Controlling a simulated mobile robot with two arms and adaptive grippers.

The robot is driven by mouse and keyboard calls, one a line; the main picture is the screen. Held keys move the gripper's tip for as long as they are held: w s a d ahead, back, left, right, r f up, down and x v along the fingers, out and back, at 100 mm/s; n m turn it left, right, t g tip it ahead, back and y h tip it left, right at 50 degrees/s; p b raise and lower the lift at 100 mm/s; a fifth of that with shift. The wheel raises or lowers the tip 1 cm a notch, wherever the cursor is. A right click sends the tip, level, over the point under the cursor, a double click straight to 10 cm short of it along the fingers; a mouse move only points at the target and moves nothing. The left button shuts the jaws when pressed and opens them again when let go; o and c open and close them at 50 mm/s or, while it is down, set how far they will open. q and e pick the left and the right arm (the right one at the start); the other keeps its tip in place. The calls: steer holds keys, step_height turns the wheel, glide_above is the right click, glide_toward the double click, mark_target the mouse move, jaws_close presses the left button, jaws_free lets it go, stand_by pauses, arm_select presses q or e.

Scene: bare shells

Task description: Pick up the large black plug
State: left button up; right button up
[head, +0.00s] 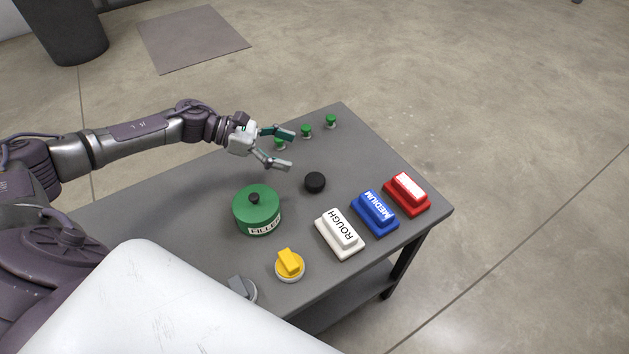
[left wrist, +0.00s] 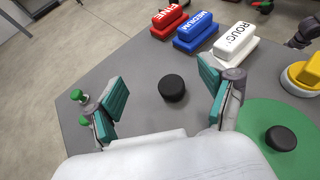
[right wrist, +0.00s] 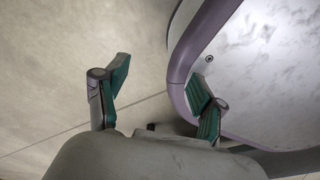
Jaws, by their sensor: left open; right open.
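The large black plug (head: 315,182) is a short round black cylinder standing on the grey table, right of the green filler tin. In the left wrist view the black plug (left wrist: 172,88) lies between and beyond the open fingers, apart from them. My left gripper (head: 281,149) is open and empty above the table, to the upper left of the plug. Its teal finger pads show in the left wrist view (left wrist: 165,98). My right gripper (right wrist: 160,98) is open and empty in the right wrist view, beside my own white body shell and over the floor.
The green filler tin (head: 256,212) has a small black knob on its lid. White (head: 341,234), blue (head: 374,212) and red (head: 407,194) blocks line the right side of the grey table (head: 190,190). A yellow knob (head: 289,264) stands in front. Small green pegs (head: 306,132) stand at the back.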

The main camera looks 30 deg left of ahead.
mark_target(309, 179)
arm_select(q)
step_height(309, 179, down, 4)
steer(key=b, duration=0.4)
steer(key=shift+f, duration=0.25)
step_height(309, 179, down, 3)
steer(key=b, duration=0.2)
steer(key=shift+w+b, duration=0.1)
steer(key=shift+b, duration=0.3)
steer(key=shift+w+d+f, duration=0.1)
steer(key=shift+w+d, duration=0.05)
steer(key=shift+d, duration=0.2)
steer(key=x, duration=0.6)
steer(key=shift+d+f+p, duration=0.2)
steer(key=shift+d+p, duration=0.05)
steer(key=shift+p, duration=0.15)
steer(key=c, duration=1.2)
arm_select(e)
steer(key=w+a+r, duration=0.1)
steer(key=w+r, duration=0.2)
steer(key=w, duration=0.6)
steer(key=shift+w+a+t, duration=0.25)
steer(key=shift+a+t, duration=0.05)
